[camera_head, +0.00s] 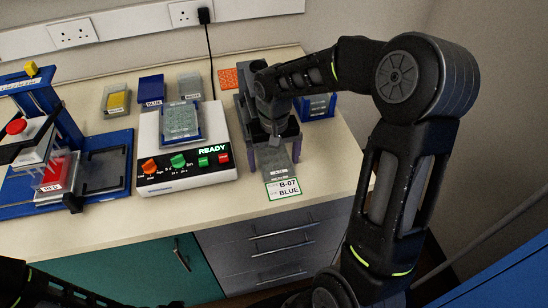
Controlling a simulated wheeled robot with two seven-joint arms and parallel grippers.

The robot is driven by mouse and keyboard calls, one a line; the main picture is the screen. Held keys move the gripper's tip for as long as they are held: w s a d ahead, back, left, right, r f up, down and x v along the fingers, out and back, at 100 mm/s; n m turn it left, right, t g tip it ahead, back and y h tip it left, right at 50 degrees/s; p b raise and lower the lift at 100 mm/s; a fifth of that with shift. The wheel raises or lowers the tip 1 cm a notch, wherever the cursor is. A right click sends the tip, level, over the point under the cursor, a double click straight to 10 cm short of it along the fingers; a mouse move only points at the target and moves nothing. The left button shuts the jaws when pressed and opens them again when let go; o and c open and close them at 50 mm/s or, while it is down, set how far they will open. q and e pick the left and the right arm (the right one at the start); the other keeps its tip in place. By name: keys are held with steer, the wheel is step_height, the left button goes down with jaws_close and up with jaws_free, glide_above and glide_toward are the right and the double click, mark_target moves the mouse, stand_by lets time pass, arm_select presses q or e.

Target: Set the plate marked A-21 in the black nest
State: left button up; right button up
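I cannot read a mark A-21 on any plate. A clear plate (181,121) sits on a white device (190,177) with a lit READY display. An empty black frame (103,169), which looks like the nest, lies on the blue base of the stand at the left. My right gripper (274,133) points down over a grey item (271,162) between the sides of a dark grey-purple holder (294,142). Its fingertips are small and dark, so I cannot tell whether it grips anything. Only part of my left arm shows at the bottom left; its gripper is out of view.
The blue stand (66,124) carries a red-labelled block (54,175). A card reading B-07 BLUE (283,188) is at the bench's front edge. A yellow-filled box (116,101), a blue box (151,89), a grey box (189,86) and an orange rack (229,79) stand behind. A blue rack (318,107) is right.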

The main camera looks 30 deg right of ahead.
mark_target(274, 166)
steer(key=shift+o, duration=0.2)
steer(key=shift+r, duration=0.15)
steer(key=shift+r, duration=0.15)
step_height(274, 166, up, 12)
steer(key=b, duration=0.1)
stand_by(0.7)
